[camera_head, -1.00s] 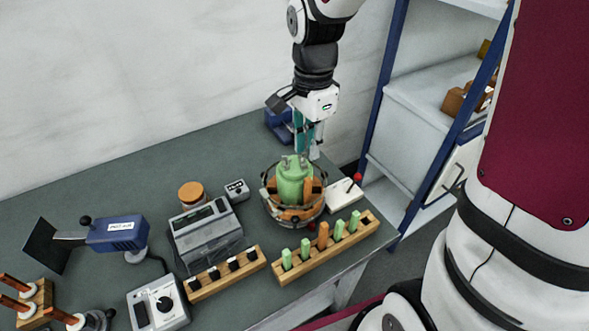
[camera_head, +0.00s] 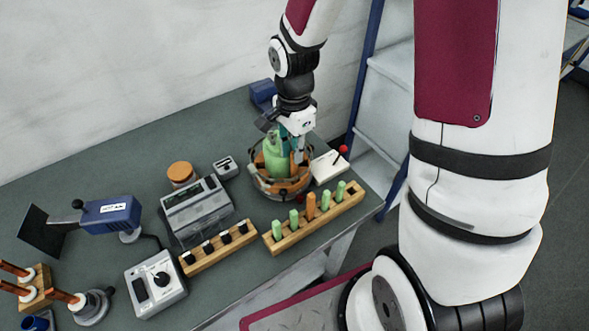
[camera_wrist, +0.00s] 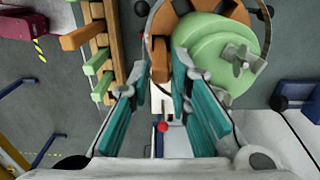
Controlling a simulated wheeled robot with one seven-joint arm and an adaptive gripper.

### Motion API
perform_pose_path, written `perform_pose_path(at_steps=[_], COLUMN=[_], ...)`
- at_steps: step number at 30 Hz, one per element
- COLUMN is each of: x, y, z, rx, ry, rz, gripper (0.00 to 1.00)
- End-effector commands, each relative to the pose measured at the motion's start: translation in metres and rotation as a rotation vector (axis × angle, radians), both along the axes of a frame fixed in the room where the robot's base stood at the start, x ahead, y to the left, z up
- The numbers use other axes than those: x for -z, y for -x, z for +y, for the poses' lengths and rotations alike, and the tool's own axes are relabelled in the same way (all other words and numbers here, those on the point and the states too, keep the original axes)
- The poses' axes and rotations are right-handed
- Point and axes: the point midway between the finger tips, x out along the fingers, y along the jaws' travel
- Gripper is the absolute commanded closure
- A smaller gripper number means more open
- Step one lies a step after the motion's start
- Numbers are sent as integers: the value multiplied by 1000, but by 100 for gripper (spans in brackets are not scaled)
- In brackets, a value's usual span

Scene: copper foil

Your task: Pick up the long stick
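My gripper (camera_head: 298,150) points down over a round caged device (camera_head: 266,187) with a green cylinder (camera_head: 274,160) and orange blocks. In the wrist view my gripper (camera_wrist: 160,70) is open, its teal fingers apart. An upright orange piece (camera_wrist: 160,62) of the device shows between the fingertips; I cannot tell whether they touch it. The green cylinder (camera_wrist: 205,50) is beside the right finger. A wooden rack (camera_head: 330,218) in front of the device holds an orange stick (camera_head: 311,206) and several green sticks (camera_head: 294,219). I cannot tell which piece is the long stick.
A white box with a red-knobbed lever (camera_head: 342,150) stands right of the device. A grey meter (camera_head: 197,210), an orange-lidded jar (camera_head: 180,172) and a rack with black knobs (camera_head: 218,248) stand to the left. A blue-framed shelf (camera_head: 385,95) is behind right.

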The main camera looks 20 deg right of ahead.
Motion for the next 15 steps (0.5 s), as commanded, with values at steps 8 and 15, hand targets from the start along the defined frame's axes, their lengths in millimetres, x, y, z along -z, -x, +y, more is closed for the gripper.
perform_pose_path(at_steps=[8,15], x=[0,0], y=[0,0], z=[0,0], rx=[0,0], ry=[0,0], rz=[0,0], gripper=[100,100])
